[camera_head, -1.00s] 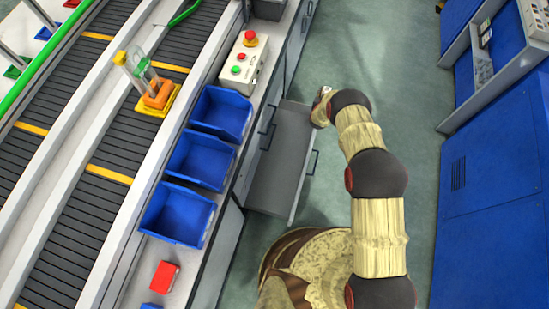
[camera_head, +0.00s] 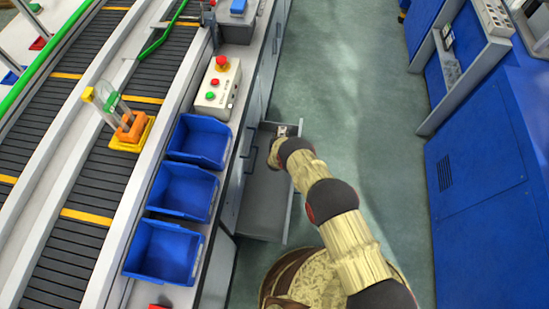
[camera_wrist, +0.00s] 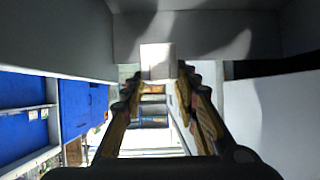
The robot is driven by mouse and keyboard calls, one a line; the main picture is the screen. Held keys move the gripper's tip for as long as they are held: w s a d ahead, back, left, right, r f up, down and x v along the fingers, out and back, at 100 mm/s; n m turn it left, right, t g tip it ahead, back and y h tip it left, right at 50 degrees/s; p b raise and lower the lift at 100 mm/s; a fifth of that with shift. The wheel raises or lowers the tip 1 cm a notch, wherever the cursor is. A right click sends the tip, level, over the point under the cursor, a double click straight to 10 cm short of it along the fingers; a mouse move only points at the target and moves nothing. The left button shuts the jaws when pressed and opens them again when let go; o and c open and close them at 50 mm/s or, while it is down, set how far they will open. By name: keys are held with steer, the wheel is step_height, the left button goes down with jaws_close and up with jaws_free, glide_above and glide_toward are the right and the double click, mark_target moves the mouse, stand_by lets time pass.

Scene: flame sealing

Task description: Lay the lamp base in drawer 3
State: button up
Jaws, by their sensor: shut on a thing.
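The open drawer (camera_head: 262,212) sticks out from the cabinet below the bench, beside the blue bins. My gripper (camera_head: 287,131) is at the far end of this drawer, within its outline from above; its fingers are small and partly hidden by my wrist there. In the wrist view my gripper (camera_wrist: 158,78) is shut on a small pale block, the lamp base (camera_wrist: 157,58), held between the fingertips. Grey drawer-like walls surround it. I cannot tell whether the lamp base touches the drawer floor. No drawer number is readable.
Several blue bins (camera_head: 181,190) and a control box with buttons (camera_head: 217,88) stand on the bench to the left. A conveyor with an orange and yellow fixture (camera_head: 131,130) runs beyond them. A blue cabinet (camera_head: 485,180) is at the right. The floor between is clear.

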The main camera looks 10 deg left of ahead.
steer(key=s+f, duration=0.2)
steer(key=s+f+b, duration=0.1)
steer(key=s, duration=0.1)
steer(key=s+f+b, duration=0.1)
steer(key=s+f, duration=0.1)
steer(key=shift+a+f, duration=0.35)
steer(key=f+b, duration=0.1)
steer(key=f, duration=0.1)
steer(key=s+f, duration=0.1)
steer(key=f, duration=0.1)
steer(key=shift+s+b, duration=0.15)
steer(key=shift+b, duration=0.25)
steer(key=shift+f, duration=0.25)
steer(key=shift+r, duration=0.1)
steer(key=o, duration=1.2)
steer(key=shift+c, duration=0.2)
